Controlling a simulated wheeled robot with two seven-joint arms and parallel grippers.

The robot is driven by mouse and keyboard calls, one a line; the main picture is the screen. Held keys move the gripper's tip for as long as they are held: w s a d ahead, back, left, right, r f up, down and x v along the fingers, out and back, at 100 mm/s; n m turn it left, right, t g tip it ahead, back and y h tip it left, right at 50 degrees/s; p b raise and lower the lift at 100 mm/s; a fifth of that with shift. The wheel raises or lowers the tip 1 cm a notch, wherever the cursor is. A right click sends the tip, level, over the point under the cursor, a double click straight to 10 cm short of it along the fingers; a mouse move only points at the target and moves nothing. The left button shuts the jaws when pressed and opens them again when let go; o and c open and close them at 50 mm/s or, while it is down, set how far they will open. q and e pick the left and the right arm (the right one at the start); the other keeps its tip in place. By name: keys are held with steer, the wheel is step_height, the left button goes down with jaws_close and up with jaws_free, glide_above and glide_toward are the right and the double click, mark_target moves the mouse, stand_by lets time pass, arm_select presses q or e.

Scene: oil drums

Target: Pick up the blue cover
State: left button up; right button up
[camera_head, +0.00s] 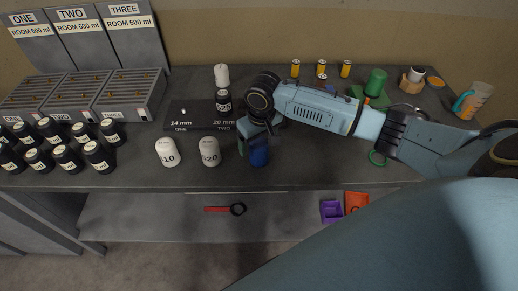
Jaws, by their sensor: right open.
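The blue cover (259,153) is a small dark blue piece near the front edge of the grey table. My right gripper (256,134) is above it, pointing down, with its arm reaching in from the right. The jaws are open. The gripper hides the top of the blue cover, and I cannot tell whether they touch. My left gripper is not in view.
White containers (209,152) stand just left of the gripper, with a dark marked block (196,115) behind them. Several black bottles (68,158) fill the left side. A green piece (375,83) and a mug (473,100) stand at right. A lower shelf (150,215) holds a purple tray (331,211).

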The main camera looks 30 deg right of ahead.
steer(key=f, duration=0.5)
steer(key=shift+w+d+f, duration=0.1)
steer(key=shift+w+d, duration=0.2)
steer(key=shift+d, duration=0.05)
